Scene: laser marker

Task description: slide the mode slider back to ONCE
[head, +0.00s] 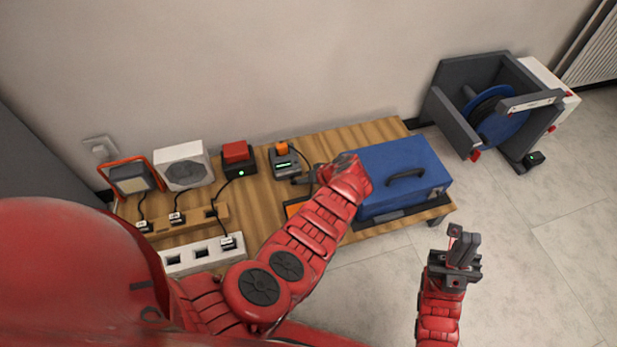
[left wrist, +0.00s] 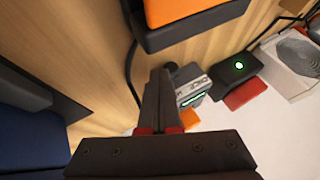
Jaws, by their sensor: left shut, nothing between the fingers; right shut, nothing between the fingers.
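The grey device (head: 285,164) with an orange block on top and a lit green display stands on the wooden bench in the head view. In the left wrist view the grey device (left wrist: 194,92) shows a white label with small letters, too small to read surely. A small dark knob (left wrist: 173,66), possibly the slider, is beside the label, partly hidden by my fingers. My left gripper (head: 298,181) is shut and empty, its fingertips close to the device's front; contact cannot be told. It also shows in the left wrist view (left wrist: 161,74). My right gripper (head: 457,233) is shut and empty, away from the bench.
A blue case (head: 400,172) stands close right of my left gripper. An orange-topped dark block (left wrist: 185,10) lies nearby. A red-topped black box (head: 238,158), a white fan-like unit (head: 184,166) and a power strip (head: 200,258) are left. A reel stand (head: 495,105) is on the floor.

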